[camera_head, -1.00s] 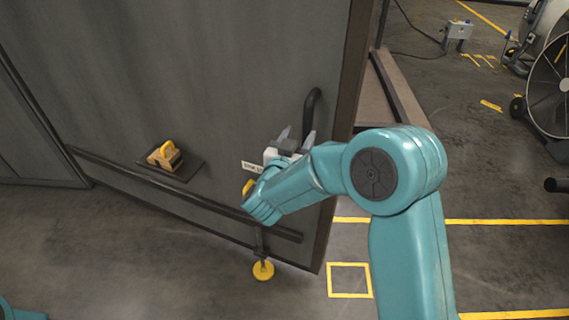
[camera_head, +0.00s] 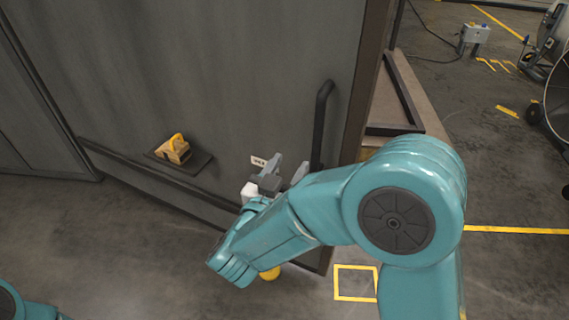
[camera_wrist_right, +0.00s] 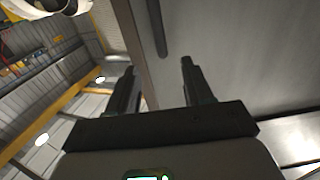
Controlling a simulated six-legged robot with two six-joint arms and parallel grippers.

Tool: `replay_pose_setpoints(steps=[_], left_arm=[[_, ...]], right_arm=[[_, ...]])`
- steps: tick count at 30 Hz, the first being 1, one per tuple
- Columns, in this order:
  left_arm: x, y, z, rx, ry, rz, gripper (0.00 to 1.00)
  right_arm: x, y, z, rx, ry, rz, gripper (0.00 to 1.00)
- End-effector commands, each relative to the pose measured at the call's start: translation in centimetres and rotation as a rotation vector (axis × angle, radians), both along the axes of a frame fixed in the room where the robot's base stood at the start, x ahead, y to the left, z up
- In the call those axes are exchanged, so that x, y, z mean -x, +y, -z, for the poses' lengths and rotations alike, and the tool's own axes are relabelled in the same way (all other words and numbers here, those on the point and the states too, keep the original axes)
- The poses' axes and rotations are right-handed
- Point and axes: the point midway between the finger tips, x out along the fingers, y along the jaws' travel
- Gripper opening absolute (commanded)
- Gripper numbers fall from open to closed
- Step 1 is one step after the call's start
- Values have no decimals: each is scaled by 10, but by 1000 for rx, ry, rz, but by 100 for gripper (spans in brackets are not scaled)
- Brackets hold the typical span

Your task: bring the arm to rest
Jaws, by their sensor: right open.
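My right gripper (camera_head: 287,170) is in front of the dark grey door panel (camera_head: 230,70), just left of the black door handle (camera_head: 321,125). Its two fingers stand apart with nothing between them. In the right wrist view the gripper (camera_wrist_right: 157,85) also shows open and empty, with the handle (camera_wrist_right: 157,28) beyond the fingers against the panel. I cannot tell whether a finger touches the handle. My right arm is bent, its elbow at the right of the head view. Of my left arm only a teal piece shows at the bottom left; its gripper is out of view.
A small shelf (camera_head: 197,163) on the panel holds a yellow-handled block (camera_head: 175,150). A yellow foot (camera_head: 270,273) is partly hidden under my arm. A yellow floor square (camera_head: 356,283) lies right of the door. A fan (camera_head: 560,100) and a grey box (camera_head: 474,34) stand at the back right.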

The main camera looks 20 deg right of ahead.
Motion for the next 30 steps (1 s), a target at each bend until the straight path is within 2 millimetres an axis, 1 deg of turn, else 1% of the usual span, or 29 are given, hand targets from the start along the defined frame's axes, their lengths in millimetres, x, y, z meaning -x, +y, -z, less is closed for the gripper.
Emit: replay_pose_setpoints(steps=[5,6,8,10,11,12,14,15,17,18,20,21,23,24,25,26,27,30], left_arm=[[0,0,0,0,0,0,43],[0,0,0,0,0,0,43],[0,0,0,0,0,0,43],[0,0,0,0,0,0,43],[0,0,0,0,0,0,43],[0,0,0,0,0,0,43],[0,0,0,0,0,0,43],[0,0,0,0,0,0,43],[0,0,0,0,0,0,43],[0,0,0,0,0,0,43],[0,0,0,0,0,0,43],[0,0,0,0,0,0,43],[0,0,0,0,0,0,43],[0,0,0,0,0,0,43],[0,0,0,0,0,0,43],[0,0,0,0,0,0,43],[0,0,0,0,0,0,43],[0,0,0,0,0,0,43]], right_arm=[[0,-1,0,-1,1,1,51],[0,-4,1,0,3,8,51],[-1,-15,8,3,19,35,51],[-2,-39,29,16,68,91,51],[-1,-52,43,25,102,120,51],[1,-72,65,47,156,150,51],[0,-95,110,57,259,120,51],[-1,-102,143,30,328,63,51],[1,-104,194,-48,426,-44,51],[6,-100,227,-117,492,-117,51],[20,-87,274,-236,593,-229,51],[33,-74,302,-325,663,-304,51],[58,-48,337,-463,768,-415,51],[76,-28,355,-554,840,-486,51],[91,-15,365,-618,893,-535,51],[105,0,373,-676,945,-584,51],[124,19,378,-743,1011,-644,51],[165,52,382,-874,1165,-755,51]])
